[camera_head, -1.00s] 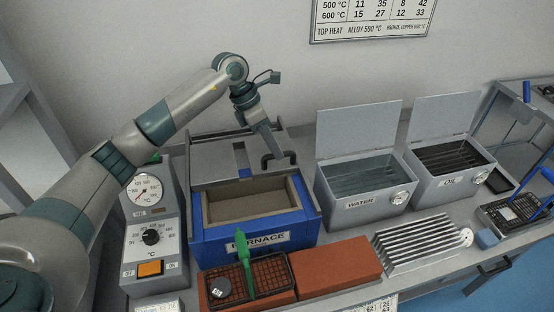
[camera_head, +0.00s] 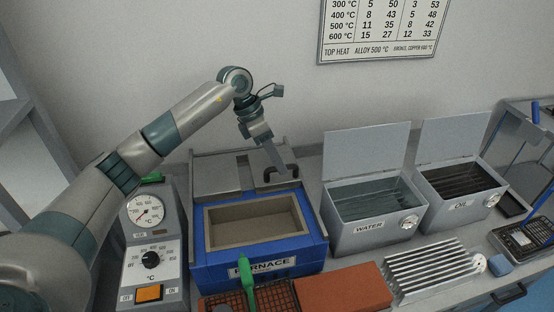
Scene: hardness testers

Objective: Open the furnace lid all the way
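The blue furnace (camera_head: 258,270) stands at the centre-left of the bench, its sandy chamber (camera_head: 256,222) uncovered from above. The grey lid (camera_head: 218,174) lies flat behind the chamber, on the furnace's rear part. Its dark handle (camera_head: 294,178) is at the lid's right side. My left gripper (camera_head: 277,166) reaches down from above with its fingers at the handle. The fingers overlap in this view, so their gap and grip on the handle are hidden. My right gripper is not in view.
A dial control unit (camera_head: 152,240) stands close left of the furnace. WATER (camera_head: 372,222) and OIL (camera_head: 460,197) tanks with raised lids stand right. The wall is behind.

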